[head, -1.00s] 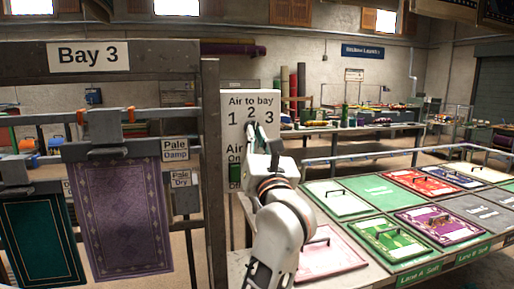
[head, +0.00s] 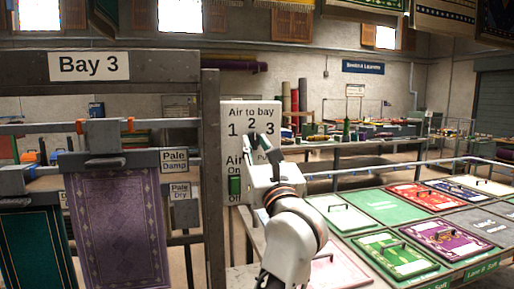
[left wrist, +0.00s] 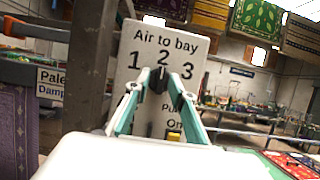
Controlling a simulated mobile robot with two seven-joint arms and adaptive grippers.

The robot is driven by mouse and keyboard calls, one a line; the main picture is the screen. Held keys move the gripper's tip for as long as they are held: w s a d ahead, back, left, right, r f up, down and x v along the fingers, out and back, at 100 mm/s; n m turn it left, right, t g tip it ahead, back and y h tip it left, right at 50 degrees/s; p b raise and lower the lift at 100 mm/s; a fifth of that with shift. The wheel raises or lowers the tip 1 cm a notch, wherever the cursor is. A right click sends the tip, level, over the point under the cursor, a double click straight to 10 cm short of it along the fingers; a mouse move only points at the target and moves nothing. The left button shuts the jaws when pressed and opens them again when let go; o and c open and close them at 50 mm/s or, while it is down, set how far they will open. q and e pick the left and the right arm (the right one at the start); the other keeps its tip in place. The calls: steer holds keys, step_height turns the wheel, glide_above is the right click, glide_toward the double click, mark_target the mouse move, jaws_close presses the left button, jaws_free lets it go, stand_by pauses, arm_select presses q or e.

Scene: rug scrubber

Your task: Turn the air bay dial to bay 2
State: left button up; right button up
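The white air panel (head: 243,113) reads "Air to bay" with 1, 2 and 3 in an arc. Its black dial (left wrist: 158,82) sits just below the 2 in the left wrist view. The dial's pointer seems to be up towards the 2, but it is small. My left gripper (head: 261,140) is in front of the panel at the dial. My right gripper is not in view.
A green switch (head: 235,186) is at the panel's lower left, and a yellow one (left wrist: 174,136) is below the dial. A dark post (head: 211,170) and hanging rugs (head: 118,215) stand left. A table of rug samples (head: 385,215) is at right.

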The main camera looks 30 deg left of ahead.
arm_select(q)
steer(key=shift+w+f, duration=0.1)
steer(key=shift+f, duration=0.1)
step_height(320, 180, up, 10)
steer(key=shift+r, duration=0.1)
stand_by(0.7)
stand_by(0.3)
